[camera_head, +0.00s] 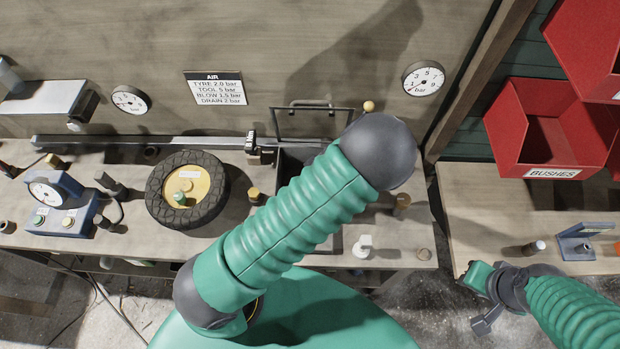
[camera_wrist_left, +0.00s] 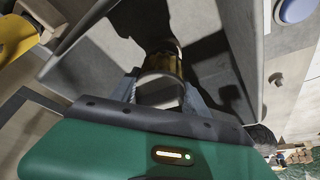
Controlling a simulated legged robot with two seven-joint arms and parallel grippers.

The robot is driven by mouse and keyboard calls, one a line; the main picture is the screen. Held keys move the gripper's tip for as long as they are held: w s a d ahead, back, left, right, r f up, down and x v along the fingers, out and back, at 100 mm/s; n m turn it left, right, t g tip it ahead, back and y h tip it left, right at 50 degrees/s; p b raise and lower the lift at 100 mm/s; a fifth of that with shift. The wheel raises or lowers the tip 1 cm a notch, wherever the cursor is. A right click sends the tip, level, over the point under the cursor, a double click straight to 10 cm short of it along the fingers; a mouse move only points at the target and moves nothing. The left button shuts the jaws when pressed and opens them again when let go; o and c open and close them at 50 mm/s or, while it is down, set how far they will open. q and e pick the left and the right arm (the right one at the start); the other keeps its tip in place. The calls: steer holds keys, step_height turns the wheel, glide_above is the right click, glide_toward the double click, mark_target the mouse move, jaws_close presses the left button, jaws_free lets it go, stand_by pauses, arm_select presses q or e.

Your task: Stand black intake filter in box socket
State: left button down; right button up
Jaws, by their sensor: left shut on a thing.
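My left gripper (camera_wrist_left: 162,94) is shut on a short cylinder (camera_wrist_left: 161,66) with a brass-coloured band and a pale near end, in the left wrist view. I cannot tell whether this is the black intake filter. A dark shape (camera_wrist_left: 143,22) lies just beyond it, beside grey walls. In the head view my left arm hides its own gripper and the held thing. A dark open box (camera_head: 290,162) stands on the bench, partly behind that arm; its socket cannot be made out. My right gripper (camera_head: 483,292) is at the lower right, off the bench front, its jaws unclear.
A tyre (camera_head: 160,196) with a yellow hub and a blue gauge unit (camera_head: 60,208) stand left on the bench. A white fitting (camera_head: 362,246) and small brass-topped parts (camera_head: 402,204) stand right of my arm. Red bins (camera_head: 545,125) hang over the right bench (camera_head: 480,215).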

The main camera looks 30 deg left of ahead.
arm_select(q)
steer(key=shift+f, duration=0.2)
steer(key=shift+f+b, duration=0.85)
steer(key=shift+f, duration=0.15)
steer(key=shift+c, duration=2.3)
jaws_free()
steer(key=o, duration=0.3)
step_height(320, 180, up, 6)
steer(key=p, duration=0.5)
